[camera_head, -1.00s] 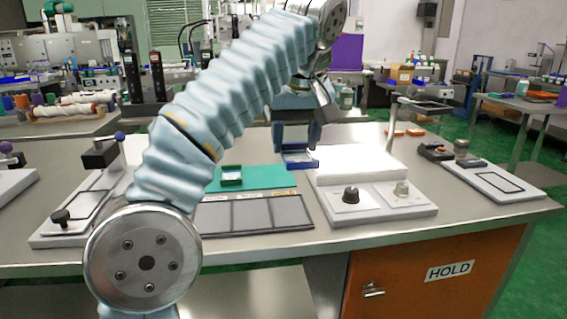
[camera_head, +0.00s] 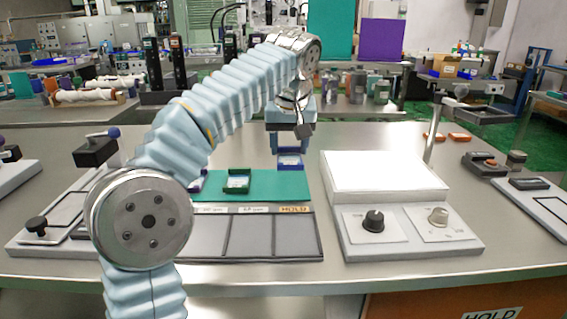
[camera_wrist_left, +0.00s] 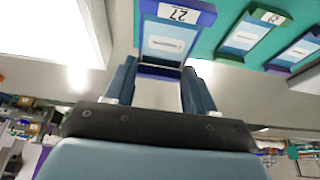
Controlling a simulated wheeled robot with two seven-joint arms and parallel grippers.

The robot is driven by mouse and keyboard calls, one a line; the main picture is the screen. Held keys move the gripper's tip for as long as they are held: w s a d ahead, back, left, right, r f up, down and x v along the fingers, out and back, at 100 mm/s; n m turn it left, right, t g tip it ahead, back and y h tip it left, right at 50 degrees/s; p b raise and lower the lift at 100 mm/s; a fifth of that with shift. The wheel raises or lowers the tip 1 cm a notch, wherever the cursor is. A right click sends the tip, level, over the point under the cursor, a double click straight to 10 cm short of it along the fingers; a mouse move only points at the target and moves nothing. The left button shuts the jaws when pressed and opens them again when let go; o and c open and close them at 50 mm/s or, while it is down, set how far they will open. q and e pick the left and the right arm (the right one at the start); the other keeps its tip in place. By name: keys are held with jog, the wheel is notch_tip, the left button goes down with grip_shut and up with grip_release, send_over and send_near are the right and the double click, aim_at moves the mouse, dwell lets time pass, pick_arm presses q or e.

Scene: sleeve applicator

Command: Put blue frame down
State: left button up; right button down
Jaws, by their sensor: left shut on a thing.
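The blue frame (camera_head: 290,162) is at the far right end of the teal mat (camera_head: 262,186). In the left wrist view the frame (camera_wrist_left: 172,42) has a blue-violet rim, a pale panel and a numbered label. My right gripper is not in view.
A green frame (camera_head: 237,181) lies on the mat to the left, and another blue-violet frame (camera_wrist_left: 296,50) lies beyond it. A dark tray (camera_head: 277,236) with compartments and a HOLD label is in front. A white-topped box (camera_head: 385,176) with knobs stands to the right.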

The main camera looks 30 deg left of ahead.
aim_at(283, 154)
pick_arm(q)
jog(key=shift+w+a+f, duration=0.2)
jog(key=shift+a+f, duration=0.4)
jog(key=shift+f, duration=0.2)
jog(key=shift+w+a+f+b, duration=0.1)
jog(key=shift+a+f+b, duration=0.15)
jog(key=shift+f, duration=0.75)
jog(key=shift+a+f+b, duration=0.1)
jog(key=shift+f+b, duration=0.1)
jog(key=shift+f, duration=0.75)
jog(key=shift+f, duration=0.15)
jog(key=o, duration=1)
jog(key=shift+d+r, duration=0.1)
jog(key=shift+r, duration=0.5)
jog(key=p+v, duration=0.1)
jog(key=v, duration=1)
